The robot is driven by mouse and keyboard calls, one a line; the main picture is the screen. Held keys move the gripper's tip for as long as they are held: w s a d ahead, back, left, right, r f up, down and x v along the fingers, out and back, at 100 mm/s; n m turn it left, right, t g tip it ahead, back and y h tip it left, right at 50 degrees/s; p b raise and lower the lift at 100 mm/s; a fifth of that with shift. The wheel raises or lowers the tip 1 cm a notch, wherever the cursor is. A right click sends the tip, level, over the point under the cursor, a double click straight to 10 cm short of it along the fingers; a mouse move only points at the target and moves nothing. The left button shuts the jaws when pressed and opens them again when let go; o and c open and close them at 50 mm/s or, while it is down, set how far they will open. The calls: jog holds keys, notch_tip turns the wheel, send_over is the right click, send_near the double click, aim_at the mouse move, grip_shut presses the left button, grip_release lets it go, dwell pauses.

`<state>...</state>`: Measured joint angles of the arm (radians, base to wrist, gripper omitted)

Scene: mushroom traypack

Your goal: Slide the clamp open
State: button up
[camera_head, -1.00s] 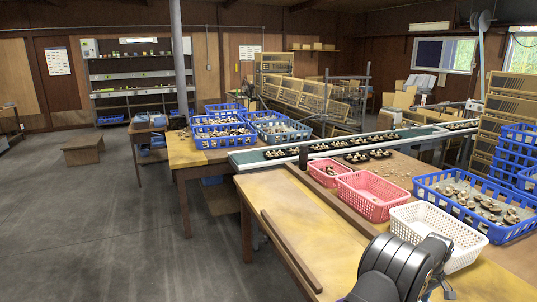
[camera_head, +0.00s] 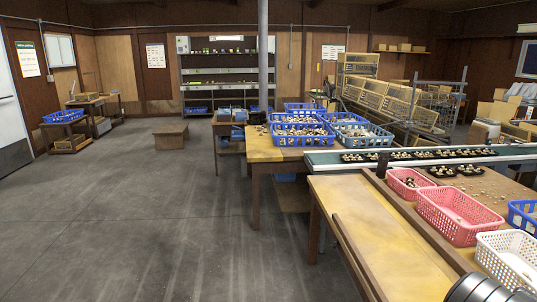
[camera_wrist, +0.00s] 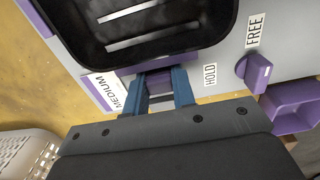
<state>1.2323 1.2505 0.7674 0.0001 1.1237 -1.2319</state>
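In the wrist view, a grey fixture holds a black tray (camera_wrist: 150,28) with light slots in its floor. A purple bar (camera_wrist: 192,60) runs along the tray's near edge; I take it as part of the clamp. The head view does not show the fixture.
A purple bin (camera_wrist: 292,108) is fixed right of the knob. A white basket (camera_wrist: 28,153) is at the lower left. A conveyor (camera_head: 330,163) crosses behind.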

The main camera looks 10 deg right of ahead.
jog(key=shift+c, duration=0.2)
jog(key=shift+w, duration=1.3)
jog(key=o, duration=0.8)
jog(key=shift+c, duration=0.2)
jog(key=shift+r, duration=2.25)
jog(key=shift+f, duration=0.1)
